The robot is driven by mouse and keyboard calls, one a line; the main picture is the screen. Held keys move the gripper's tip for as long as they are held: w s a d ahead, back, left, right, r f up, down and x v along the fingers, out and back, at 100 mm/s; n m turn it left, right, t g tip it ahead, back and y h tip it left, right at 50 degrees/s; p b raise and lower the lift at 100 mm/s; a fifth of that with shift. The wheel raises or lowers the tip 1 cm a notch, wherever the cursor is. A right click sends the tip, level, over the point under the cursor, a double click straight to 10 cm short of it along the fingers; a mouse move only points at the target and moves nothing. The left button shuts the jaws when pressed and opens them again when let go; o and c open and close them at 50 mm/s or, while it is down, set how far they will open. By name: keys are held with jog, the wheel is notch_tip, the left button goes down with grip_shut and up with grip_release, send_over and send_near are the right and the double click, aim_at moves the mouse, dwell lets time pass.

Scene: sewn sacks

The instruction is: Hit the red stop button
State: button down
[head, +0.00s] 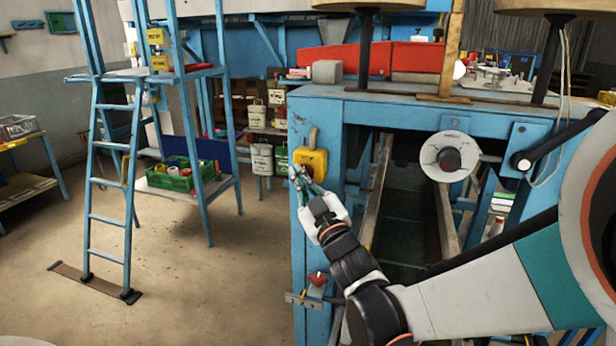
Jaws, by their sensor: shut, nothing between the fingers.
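My gripper (300,176) is shut and empty. Its fingertips are at the lower left part of a yellow box (313,160) on the front post of the blue machine (336,115). I cannot tell whether they touch the box. No red button shows on the box's visible face; the gripper covers part of it. I cannot tell whether this knob is the stop button.
A blue ladder (110,190) and a shelf stand with a green crate (182,178) are to the left. A round grey wheel (449,156) is on the machine's right side. The machine's open bay lies right of the post. Floor left of the machine is clear.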

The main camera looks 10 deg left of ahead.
jog(key=shift+s, duration=0.75)
jog(key=shift+s+a, duration=0.15)
jog(key=shift+s, duration=1.2)
jog(key=shift+s+a, duration=0.1)
jog(key=shift+s, duration=1.2)
